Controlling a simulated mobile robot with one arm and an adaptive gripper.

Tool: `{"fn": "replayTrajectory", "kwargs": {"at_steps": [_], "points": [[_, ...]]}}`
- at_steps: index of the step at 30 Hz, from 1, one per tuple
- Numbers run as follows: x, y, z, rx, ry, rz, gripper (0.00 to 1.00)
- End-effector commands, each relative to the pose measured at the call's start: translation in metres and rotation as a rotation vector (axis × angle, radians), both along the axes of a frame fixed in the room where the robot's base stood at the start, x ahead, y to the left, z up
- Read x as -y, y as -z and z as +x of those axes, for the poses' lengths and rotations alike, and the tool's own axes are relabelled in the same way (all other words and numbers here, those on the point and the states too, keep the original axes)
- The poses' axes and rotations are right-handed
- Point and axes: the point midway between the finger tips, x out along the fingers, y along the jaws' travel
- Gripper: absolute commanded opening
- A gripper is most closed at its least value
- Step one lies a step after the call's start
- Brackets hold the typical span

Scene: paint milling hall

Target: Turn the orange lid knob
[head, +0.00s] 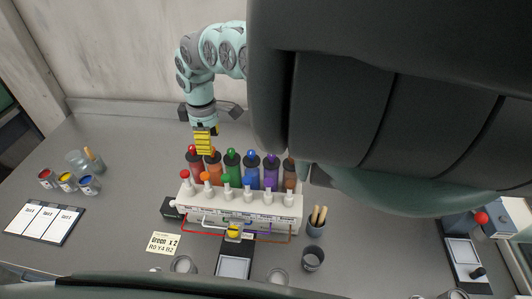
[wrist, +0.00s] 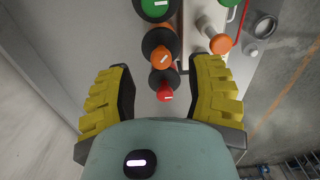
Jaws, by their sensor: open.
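The orange lid knob (wrist: 161,58) sits on a dark round lid in the wrist view, between a red knob (wrist: 165,92) and a green knob (wrist: 155,5). In the head view, the orange bottle (head: 213,170) stands second from the left in the row, its top close to my yellow fingers. My gripper (head: 203,148) points down over the red and orange bottles. In the wrist view my gripper (wrist: 163,82) is open, its fingers on either side of the red and orange knobs. Nothing is held. I cannot tell the height between fingertips and knob.
A white rack (head: 240,207) holds the bottles, with several small capped white pumps in front. One orange-capped pump (wrist: 221,44) is close to the right finger. Paint cups, a note (head: 163,242) and a brush pot (head: 316,225) lie around.

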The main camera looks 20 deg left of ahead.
Motion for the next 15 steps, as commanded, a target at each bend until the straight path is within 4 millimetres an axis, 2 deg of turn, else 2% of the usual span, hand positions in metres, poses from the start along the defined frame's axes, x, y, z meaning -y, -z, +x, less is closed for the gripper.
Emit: {"fn": "replayTrajectory", "kwargs": {"at_steps": [6,15], "points": [[-0.002,0.022,-0.003,-0.005,-0.004,-0.001,0.53],[0.000,0.035,-0.003,-0.003,-0.005,-0.004,0.53]]}}
